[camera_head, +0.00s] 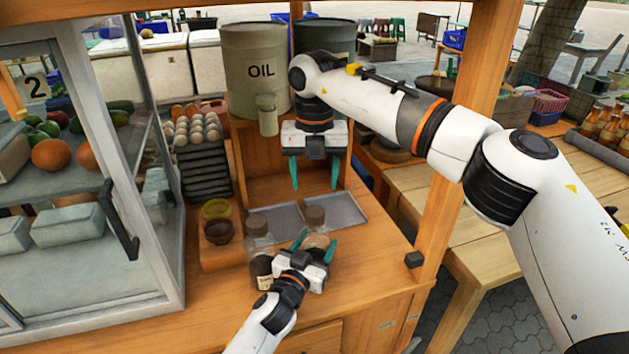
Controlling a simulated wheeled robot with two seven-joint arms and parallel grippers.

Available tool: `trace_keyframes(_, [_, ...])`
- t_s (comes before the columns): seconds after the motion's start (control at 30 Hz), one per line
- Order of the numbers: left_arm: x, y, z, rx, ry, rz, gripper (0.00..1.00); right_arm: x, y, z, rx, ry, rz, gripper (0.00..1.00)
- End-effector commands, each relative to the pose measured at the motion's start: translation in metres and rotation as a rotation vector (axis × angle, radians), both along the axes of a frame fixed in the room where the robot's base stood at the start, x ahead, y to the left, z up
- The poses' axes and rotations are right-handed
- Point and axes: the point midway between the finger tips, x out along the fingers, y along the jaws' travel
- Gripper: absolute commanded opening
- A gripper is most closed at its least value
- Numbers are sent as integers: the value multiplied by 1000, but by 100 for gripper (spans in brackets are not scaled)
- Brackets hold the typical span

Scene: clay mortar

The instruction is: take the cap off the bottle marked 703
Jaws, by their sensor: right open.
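Two glass bottles with brown caps stand side by side on the wooden counter: a left bottle (260,246) with dark contents and a right bottle (316,240). A pale label shows low on the left bottle, but I cannot read a number on either. My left gripper (315,244) comes from the front with its teal fingers on both sides of the right bottle, seemingly closed on its body. It hides the bottle's lower part. My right gripper (315,186) points down, open and empty, above the right bottle's cap (314,215), with a gap between.
Two metal trays (345,209) lie behind the bottles. Small bowls (219,231) and an egg rack (200,153) stand to the left, beside a glass case (110,290). An oil drum (255,55) stands at the back. A wooden post (436,205) rises at the right. The counter's right front is clear.

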Motion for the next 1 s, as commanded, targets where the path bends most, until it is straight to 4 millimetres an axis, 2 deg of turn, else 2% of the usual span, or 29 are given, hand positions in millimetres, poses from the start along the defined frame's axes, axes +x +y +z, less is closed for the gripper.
trace_keyframes(0.4, [0,0,0,0,0,0,0,-1,1,-1,-1,1,-945,59])
trace_keyframes(0.6, [0,0,0,0,0,0,0,0,0,0,-1,0,-1349,59])
trace_keyframes(0.8, [0,0,0,0,0,0,0,0,0,0,0,0,-1592,59])
trace_keyframes(1.0, [0,0,0,0,0,0,0,0,0,-8,-3,0,-1663,59])
